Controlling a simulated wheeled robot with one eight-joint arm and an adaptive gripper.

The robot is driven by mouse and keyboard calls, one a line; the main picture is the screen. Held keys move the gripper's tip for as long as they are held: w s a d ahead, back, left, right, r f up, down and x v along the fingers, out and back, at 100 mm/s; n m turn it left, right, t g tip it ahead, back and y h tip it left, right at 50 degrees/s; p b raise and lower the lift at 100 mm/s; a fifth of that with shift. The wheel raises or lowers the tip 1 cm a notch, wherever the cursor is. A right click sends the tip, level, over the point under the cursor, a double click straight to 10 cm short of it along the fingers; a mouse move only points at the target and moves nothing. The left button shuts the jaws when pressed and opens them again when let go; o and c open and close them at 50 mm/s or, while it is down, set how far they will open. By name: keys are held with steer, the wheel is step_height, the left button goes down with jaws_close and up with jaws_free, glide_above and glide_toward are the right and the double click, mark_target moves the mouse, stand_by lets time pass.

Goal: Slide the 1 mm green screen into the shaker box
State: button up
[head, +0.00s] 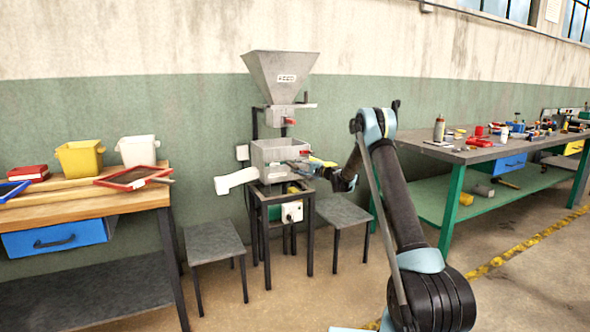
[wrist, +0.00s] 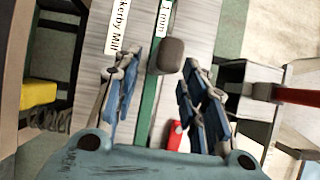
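The grey metal shaker box (head: 282,153) stands on a dark frame under the hopper in the head view. Its face with a "...kerby Mill" label (wrist: 103,48) fills much of the wrist view. A green strip (wrist: 150,95), seemingly the green screen's front edge, runs along that face with a white label reading something like "1 mm". A grey-brown knob (wrist: 172,56) sits on or beside the strip. My gripper (wrist: 162,90) is open, its blue-padded fingers on either side of the strip, with visible gaps to the knob. How deep the screen sits cannot be told. In the head view my gripper (head: 303,165) is at the box's right side.
A hopper (head: 280,75) is above the box, a white spout (head: 236,180) on its left. Stools (head: 214,246) (head: 343,212) flank the stand. The left bench holds a red-framed screen (head: 134,178), a blue-framed screen (head: 14,190) and buckets (head: 80,158). A cluttered workbench (head: 470,155) is at right.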

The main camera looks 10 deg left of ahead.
steer(key=v, duration=1)
steer(key=s+d+r+n+g+h, duration=0.2)
steer(key=s+d+r+n+h, duration=0.15)
steer(key=s+r, duration=0.75)
steer(key=s+d+g+h, duration=0.15)
steer(key=s+d, duration=0.25)
steer(key=s, duration=0.6)
steer(key=s+d+h, duration=0.2)
steer(key=s+d, duration=0.2)
steer(key=s, duration=0.6)
steer(key=s+d+f+h, duration=0.3)
steer(key=s+d+f, duration=0.2)
steer(key=s, duration=0.7)
steer(key=s+d+f+n+g+h, duration=0.1)
steer(key=s+d+f+h, duration=0.2)
steer(key=s, duration=1)
steer(key=s+d+f+n+g+h, duration=0.1)
steer(key=s+d+f+h, duration=0.2)
steer(key=s+d+f, duration=0.4)
steer(key=s+d, duration=0.5)
steer(key=s, duration=0.1)
steer(key=shift+f, duration=0.35)
steer(key=shift+d, duration=0.1)
steer(key=shift+w+f, duration=0.2)
steer(key=shift+w, duration=0.25)
